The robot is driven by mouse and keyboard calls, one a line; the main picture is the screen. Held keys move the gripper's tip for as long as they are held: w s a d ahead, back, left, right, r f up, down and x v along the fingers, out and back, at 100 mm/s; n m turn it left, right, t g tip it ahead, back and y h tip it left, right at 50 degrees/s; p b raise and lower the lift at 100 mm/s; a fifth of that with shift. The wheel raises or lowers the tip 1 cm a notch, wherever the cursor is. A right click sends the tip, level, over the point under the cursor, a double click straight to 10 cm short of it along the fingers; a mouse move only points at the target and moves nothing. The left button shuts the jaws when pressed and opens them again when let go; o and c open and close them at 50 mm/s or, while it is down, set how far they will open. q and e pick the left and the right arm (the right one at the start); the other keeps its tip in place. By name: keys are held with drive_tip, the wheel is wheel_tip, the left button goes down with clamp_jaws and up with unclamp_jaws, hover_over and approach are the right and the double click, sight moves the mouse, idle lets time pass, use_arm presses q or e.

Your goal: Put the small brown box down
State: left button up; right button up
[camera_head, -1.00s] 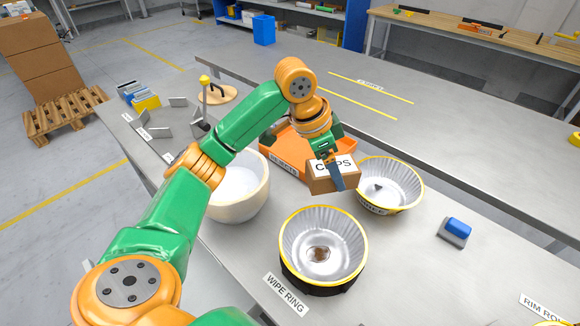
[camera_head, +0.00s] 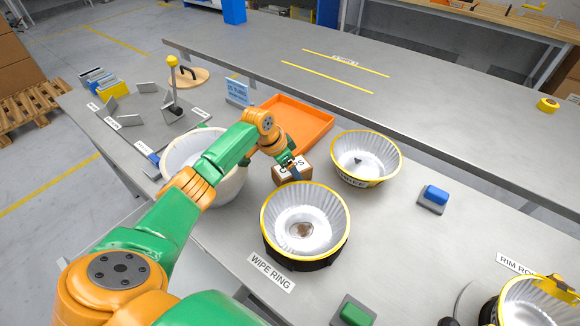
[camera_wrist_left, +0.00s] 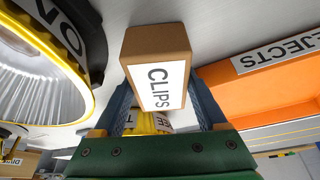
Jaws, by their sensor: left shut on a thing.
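The small brown box (camera_head: 279,175), with a white CLIPS label, is between the fingers of my left gripper (camera_head: 293,171). It is just behind the front metal bowl and in front of the orange tray. In the left wrist view the box (camera_wrist_left: 140,42) shows upright between two blue fingers (camera_wrist_left: 160,105), its label facing the camera. My left gripper is shut on it. The fingers hide part of the box in the head view, and I cannot tell whether its underside touches the table. My right gripper is not in view.
The yellow-rimmed front bowl (camera_head: 305,222) stands close to the box. Another yellow-rimmed bowl (camera_head: 366,158) is to the right, and a large cream bowl (camera_head: 232,190) to the left. The orange tray (camera_head: 318,122) is behind. A blue button (camera_head: 434,196) stands farther right on open table.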

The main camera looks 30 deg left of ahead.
use_arm(q)
drive_tip(key=o, duration=1.3)
drive_tip(key=shift+o, duration=0.2)
drive_tip(key=p+v, duration=0.1)
drive_tip(key=v, duration=1.1)
drive_tip(key=shift+r, duration=0.1)
